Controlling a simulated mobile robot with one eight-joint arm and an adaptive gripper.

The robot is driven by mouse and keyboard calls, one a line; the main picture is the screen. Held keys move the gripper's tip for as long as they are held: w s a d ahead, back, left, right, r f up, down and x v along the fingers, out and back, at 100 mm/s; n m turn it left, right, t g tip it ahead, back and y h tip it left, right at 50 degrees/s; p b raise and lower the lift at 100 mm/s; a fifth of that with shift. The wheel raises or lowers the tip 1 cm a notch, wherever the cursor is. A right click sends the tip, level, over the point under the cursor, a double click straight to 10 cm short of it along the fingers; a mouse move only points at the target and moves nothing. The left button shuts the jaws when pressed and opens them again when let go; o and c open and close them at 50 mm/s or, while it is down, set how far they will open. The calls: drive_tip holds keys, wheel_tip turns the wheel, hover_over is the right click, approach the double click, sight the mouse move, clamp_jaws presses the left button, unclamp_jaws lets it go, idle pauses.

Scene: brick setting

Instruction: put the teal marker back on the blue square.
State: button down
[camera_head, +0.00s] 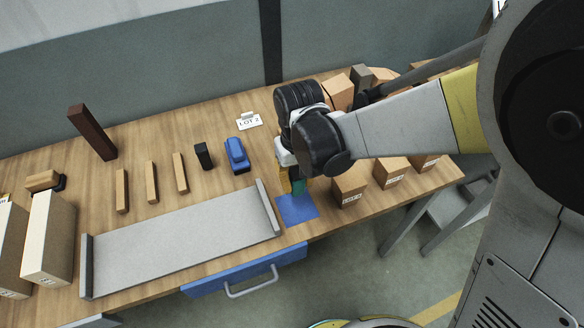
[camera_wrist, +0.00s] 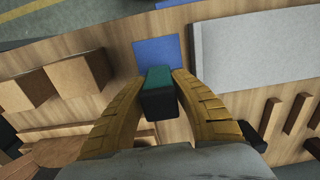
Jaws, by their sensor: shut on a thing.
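The teal marker (camera_wrist: 158,77) is a small block with a teal top and dark sides, held between the yellow fingers of my gripper (camera_wrist: 158,88). In the head view the teal marker (camera_head: 298,187) shows partly below my gripper (camera_head: 297,183), at the far edge of the blue square. The blue square (camera_head: 296,208) lies flat on the wooden table near its front edge. In the wrist view the blue square (camera_wrist: 157,54) is just beyond the marker, which overlaps its lower part. I cannot tell whether the marker touches the table.
A grey tray (camera_head: 180,240) with raised ends lies left of the square. Cardboard boxes (camera_head: 350,187) stand to its right. A blue stapler-like item (camera_head: 237,155), a black block (camera_head: 203,155) and several wooden blocks (camera_head: 152,182) stand behind the tray.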

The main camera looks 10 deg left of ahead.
sight(297, 189)
wheel_tip(297, 189, down, 4)
drive_tip(key=shift+w+r+b, duration=0.15)
drive_tip(key=shift+r+b, duration=0.1)
drive_tip(key=shift+b, duration=0.25)
drive_tip(key=shift+f+b, duration=0.8)
drive_tip(key=shift+f, duration=1.2)
drive_tip(key=shift+f, duration=0.1)
drive_tip(key=shift+f, duration=0.15)
drive_tip(key=c, duration=1.2)
unclamp_jaws()
